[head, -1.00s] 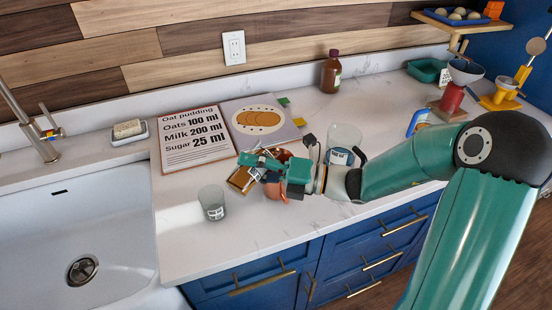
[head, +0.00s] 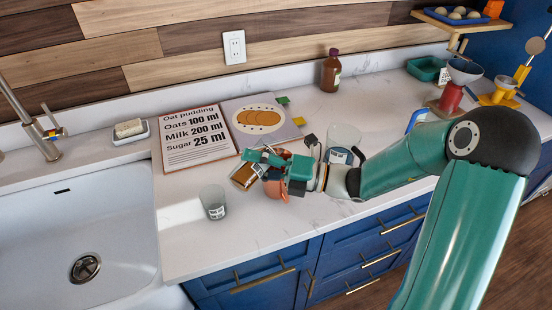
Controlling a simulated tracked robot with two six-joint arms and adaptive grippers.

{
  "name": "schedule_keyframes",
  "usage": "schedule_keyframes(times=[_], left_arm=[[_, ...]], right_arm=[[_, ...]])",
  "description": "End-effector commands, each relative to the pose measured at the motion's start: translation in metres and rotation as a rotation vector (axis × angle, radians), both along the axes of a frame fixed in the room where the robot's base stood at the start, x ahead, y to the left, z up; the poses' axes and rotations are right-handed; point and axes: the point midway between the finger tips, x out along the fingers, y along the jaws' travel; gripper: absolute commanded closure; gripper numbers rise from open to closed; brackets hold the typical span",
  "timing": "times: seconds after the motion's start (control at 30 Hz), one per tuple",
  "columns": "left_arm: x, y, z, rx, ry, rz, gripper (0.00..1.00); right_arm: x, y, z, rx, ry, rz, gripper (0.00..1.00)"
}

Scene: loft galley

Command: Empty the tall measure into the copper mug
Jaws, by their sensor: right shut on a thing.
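My right gripper (head: 264,165) is shut on a tilted thing with a tan face and pale edges (head: 243,177), which looks like the tall measure. The gripper hides much of it, and I cannot tell how much is in it. The copper mug (head: 277,190) shows in orange patches behind and below the gripper; its rim and inside are mostly hidden. The held thing is left of the mug in the picture; I cannot tell whether they touch. My left gripper is not in view.
A clear labelled glass (head: 213,203) stands near the sink (head: 35,225). A clear jug with a blue label (head: 341,147) stands close behind my right wrist. A recipe book (head: 193,140) lies behind the gripper, and a brown bottle (head: 331,72) stands near the wall.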

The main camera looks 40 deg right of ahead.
Motion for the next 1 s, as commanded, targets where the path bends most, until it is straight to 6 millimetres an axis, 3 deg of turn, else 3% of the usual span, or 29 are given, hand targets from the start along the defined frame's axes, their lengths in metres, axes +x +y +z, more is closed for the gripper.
schedule_keyframes(times=[1.0], left_arm=[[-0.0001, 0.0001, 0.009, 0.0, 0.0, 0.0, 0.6]], right_arm=[[0.0008, -0.0028, -0.0008, 0.076, 0.027, 0.0, 0.9]])
